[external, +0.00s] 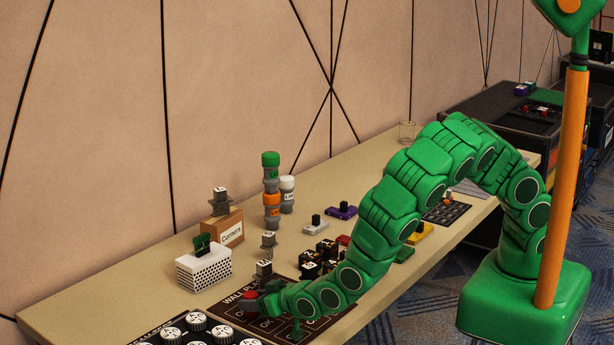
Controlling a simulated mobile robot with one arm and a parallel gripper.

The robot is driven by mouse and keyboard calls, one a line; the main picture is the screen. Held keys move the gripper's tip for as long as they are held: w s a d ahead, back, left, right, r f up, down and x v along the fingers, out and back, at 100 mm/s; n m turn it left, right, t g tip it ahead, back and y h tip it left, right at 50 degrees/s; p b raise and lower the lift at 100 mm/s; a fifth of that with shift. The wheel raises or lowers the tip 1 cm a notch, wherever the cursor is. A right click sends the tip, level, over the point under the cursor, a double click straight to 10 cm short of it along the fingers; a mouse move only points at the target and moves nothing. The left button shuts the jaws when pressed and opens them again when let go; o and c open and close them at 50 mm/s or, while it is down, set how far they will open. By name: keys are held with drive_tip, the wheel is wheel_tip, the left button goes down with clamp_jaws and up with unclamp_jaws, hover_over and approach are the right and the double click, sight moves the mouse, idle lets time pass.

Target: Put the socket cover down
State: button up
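My green gripper (272,303) is at the low end of my arm, over the dark wall-plan board (234,304) near the table's front edge. Its fingers are small and partly hidden by the wrist, so I cannot tell whether they are open or shut. A dark red rounded piece (250,297) shows at the gripper's tip. I cannot tell if it is held or lies on the board. No piece can be clearly made out as the socket cover.
A "Corners" box (229,236), a white perforated box (212,272) and stacked coloured cylinders (271,187) stand behind the board. Several black cubes (309,270) sit close to my wrist. Round white-topped pieces (196,321) fill the front left.

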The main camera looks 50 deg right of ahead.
drive_tip(key=shift+o, duration=0.7)
drive_tip(key=shift+r, duration=0.1)
drive_tip(key=shift+s+r, duration=0.1)
drive_tip(key=shift+r, duration=0.05)
drive_tip(key=v, duration=1.1)
drive_tip(key=shift+s, duration=0.35)
